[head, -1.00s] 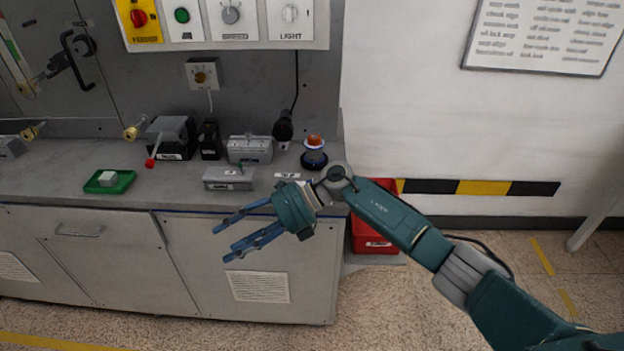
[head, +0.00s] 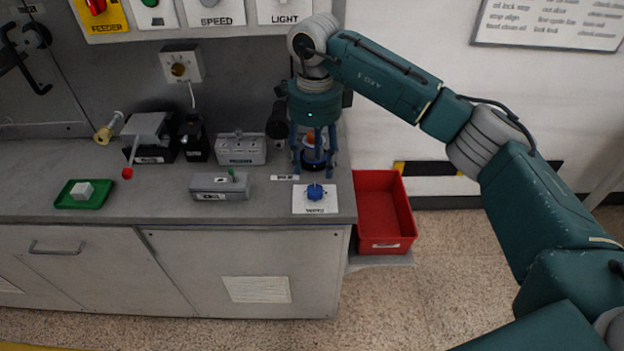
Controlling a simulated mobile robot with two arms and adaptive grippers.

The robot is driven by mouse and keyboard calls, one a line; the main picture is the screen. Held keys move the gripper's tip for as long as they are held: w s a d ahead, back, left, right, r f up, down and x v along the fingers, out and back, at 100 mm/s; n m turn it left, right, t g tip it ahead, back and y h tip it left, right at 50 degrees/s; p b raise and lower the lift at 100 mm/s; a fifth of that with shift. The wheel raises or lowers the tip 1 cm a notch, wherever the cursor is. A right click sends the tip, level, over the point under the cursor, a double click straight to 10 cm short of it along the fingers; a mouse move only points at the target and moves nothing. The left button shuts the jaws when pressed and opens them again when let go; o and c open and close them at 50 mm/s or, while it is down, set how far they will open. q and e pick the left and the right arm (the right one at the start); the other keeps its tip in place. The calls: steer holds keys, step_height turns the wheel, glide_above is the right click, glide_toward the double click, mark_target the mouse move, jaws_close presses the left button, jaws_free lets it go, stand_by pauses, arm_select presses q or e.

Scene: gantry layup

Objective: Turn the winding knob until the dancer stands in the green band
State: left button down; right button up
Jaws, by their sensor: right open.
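A brass-coloured knob (head: 179,69) sits on a small white plate on the back panel, with a cable below it. A blue knob (head: 315,192) stands on a white labelled card at the bench's front right. I cannot tell which is the winding knob. No dancer or green band can be clearly made out. My right gripper (head: 315,165) points down with open blue fingers, behind the blue knob in the picture. An orange-topped object with a dark base (head: 312,152) shows between its fingers; I cannot tell whether they touch it. My left gripper is out of view.
A red bin (head: 384,215) stands right of the bench. A green tray (head: 68,203) with a white block (head: 82,191) is at left. A red-tipped lever (head: 128,172) and grey boxes (head: 241,148) stand along the back.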

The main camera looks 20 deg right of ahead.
mark_target(314, 189)
step_height(314, 189, down, 5)
steer(key=shift+s+f+p, duration=0.1)
steer(key=shift+s+p, duration=0.05)
steer(key=shift+p, duration=0.4)
step_height(314, 189, down, 4)
steer(key=shift+r+p, duration=0.1)
steer(key=shift+p, duration=0.25)
steer(key=shift+c, duration=1.1)
steer(key=c, duration=0.9)
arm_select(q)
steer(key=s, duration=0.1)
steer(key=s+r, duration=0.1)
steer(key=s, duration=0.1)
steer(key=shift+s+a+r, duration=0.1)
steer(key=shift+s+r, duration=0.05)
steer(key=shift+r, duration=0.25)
arm_select(e)
steer(key=shift+c, duration=0.2)
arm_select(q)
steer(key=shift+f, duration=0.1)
